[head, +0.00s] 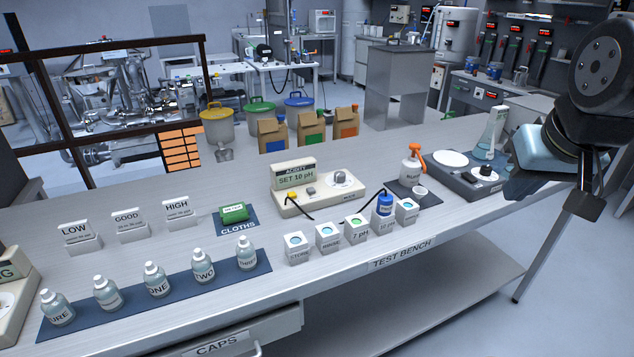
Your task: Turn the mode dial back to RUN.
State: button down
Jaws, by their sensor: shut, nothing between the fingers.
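The acidity meter (290,207) stands at the middle of the bench. Its screen (296,178) reads "SET 10 pH". The mode dial (340,177) is a round grey knob on the right part of the meter's top. Its marks are too small to read, so I cannot tell its exact setting. A small grey button and a yellow piece lie left of it. My gripper (585,206) is at the far right, beyond the bench's right end, well apart from the dial. It is shut and empty; its fingers show only as a dark end.
Sample cups (327,236) line the front edge, with a blue-topped probe (384,205) and its black cable by them. A white bottle with an orange top (411,165) and a stirrer (466,178) with a flask (491,132) stand between meter and gripper. Small bottles (157,279) stand left.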

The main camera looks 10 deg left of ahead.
aim_at(339, 176)
jog(key=k, duration=0.5)
jog(key=u, duration=0.25)
jog(key=i, duration=1.05)
jog(key=u, duration=0.45)
